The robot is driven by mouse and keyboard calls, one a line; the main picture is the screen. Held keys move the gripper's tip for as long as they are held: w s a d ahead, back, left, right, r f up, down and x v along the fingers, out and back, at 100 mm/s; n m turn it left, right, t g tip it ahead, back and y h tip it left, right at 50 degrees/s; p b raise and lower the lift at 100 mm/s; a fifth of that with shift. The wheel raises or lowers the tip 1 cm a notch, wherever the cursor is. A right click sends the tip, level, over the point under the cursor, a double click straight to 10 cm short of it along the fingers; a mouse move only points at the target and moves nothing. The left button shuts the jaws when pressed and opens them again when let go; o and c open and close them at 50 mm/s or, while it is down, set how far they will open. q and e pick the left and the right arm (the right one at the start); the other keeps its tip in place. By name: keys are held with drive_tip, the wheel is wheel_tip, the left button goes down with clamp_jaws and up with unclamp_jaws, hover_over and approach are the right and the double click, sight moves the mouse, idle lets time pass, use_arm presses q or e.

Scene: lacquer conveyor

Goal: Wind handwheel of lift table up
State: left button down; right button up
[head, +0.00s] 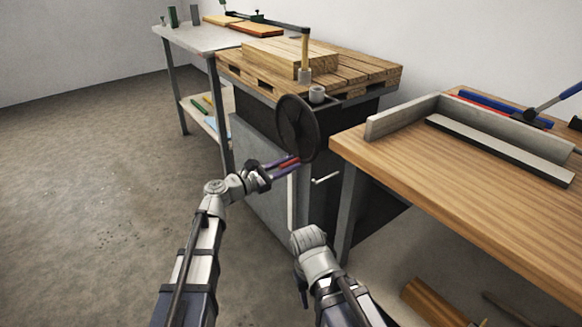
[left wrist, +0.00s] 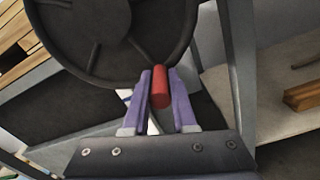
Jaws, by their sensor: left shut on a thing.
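The dark round handwheel (head: 297,128) is on the front of the lift table (head: 262,175), below its pallet top. In the left wrist view the handwheel (left wrist: 98,30) fills the upper left, with spokes showing. Its red handle (left wrist: 160,88) stands out from the lower rim. My left gripper (left wrist: 160,92) has its purple fingers shut on the red handle, one on each side. In the head view my left gripper (head: 283,166) is at the wheel's lower left edge. My right arm's wrist shows at bottom centre; its fingers do not show.
A wooden pallet (head: 345,72) with wooden blocks tops the lift table. A wooden workbench (head: 480,190) stands close on the right. A small silver lever (head: 326,180) sticks out below the wheel. A grey side table (head: 205,40) is at the back left. The left floor is clear.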

sight(291, 154)
use_arm(q)
drive_tip(key=shift+w+a+f+m, duration=0.1)
drive_tip(key=shift+w+a+m, duration=0.55)
drive_tip(key=shift+w+m, duration=0.25)
drive_tip(key=shift+w+a+m, duration=0.6)
drive_tip(key=shift+w+m, duration=0.25)
drive_tip(key=shift+m, duration=0.05)
drive_tip(key=c, duration=0.7)
unclamp_jaws()
drive_tip(key=shift+c, duration=0.2)
drive_tip(key=v, duration=0.8)
drive_tip(key=shift+d, duration=0.1)
